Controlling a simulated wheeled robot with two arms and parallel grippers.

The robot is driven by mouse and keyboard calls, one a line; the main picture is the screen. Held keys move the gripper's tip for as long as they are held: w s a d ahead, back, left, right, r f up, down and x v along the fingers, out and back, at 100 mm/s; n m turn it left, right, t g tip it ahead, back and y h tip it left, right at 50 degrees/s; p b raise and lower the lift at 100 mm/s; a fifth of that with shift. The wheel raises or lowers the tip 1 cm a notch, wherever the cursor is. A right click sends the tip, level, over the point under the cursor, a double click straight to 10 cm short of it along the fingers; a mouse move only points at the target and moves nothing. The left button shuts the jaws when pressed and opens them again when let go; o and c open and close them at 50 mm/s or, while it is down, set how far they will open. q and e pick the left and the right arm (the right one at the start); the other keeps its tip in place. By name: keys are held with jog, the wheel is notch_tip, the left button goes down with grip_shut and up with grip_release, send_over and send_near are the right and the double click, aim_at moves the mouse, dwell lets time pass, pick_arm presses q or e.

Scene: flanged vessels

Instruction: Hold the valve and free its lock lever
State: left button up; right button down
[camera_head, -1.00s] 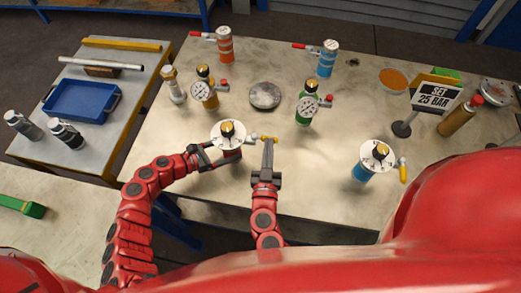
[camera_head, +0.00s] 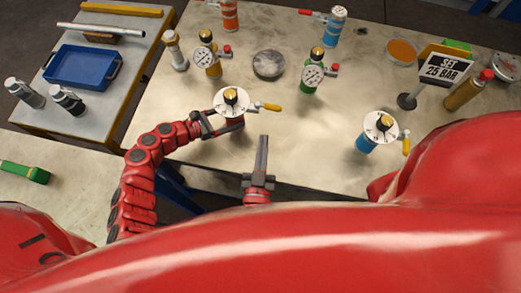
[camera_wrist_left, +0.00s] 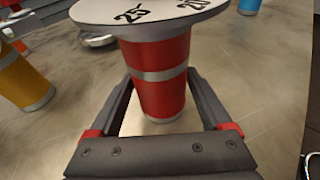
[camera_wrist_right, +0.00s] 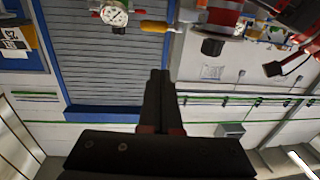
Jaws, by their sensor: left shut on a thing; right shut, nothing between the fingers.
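The held valve has a red body (camera_wrist_left: 160,85) with a grey band and a white dial (camera_head: 231,101) with a black and gold knob on top. My left gripper (camera_head: 224,129) is shut around its red body, one finger on each side in the left wrist view. The yellow lock lever (camera_head: 269,107) sticks out to the right of the valve; it also shows in the right wrist view (camera_wrist_right: 154,26). My right gripper (camera_head: 264,138) is shut and empty, on the near side of the lever and apart from it. Its closed fingers point toward the valve.
A blue valve (camera_head: 380,127) with a yellow lever stands to the right. A sign reading "SET 25 BAR" (camera_head: 445,68) is behind it. Green (camera_head: 312,76) and orange (camera_head: 206,60) gauge valves and a round metal disc (camera_head: 268,64) stand farther back. Bare tabletop lies between the two dial valves.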

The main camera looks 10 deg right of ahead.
pick_arm(q)
jog(key=shift+d, duration=0.1)
pick_arm(e)
jog(key=w+d+f+m+g, duration=0.1)
jog(key=w+d+f+g, duration=0.2)
jog(key=w, duration=0.6)
jog(key=shift+w+d+f+m+g+h, duration=0.2)
jog(key=shift+d+m+g+h, duration=0.1)
jog(key=shift+d+m+h, duration=0.1)
dwell(0.5)
jog(key=shift+w+d, duration=0.5)
jog(key=shift+w, duration=0.1)
jog(key=shift+s, duration=0.15)
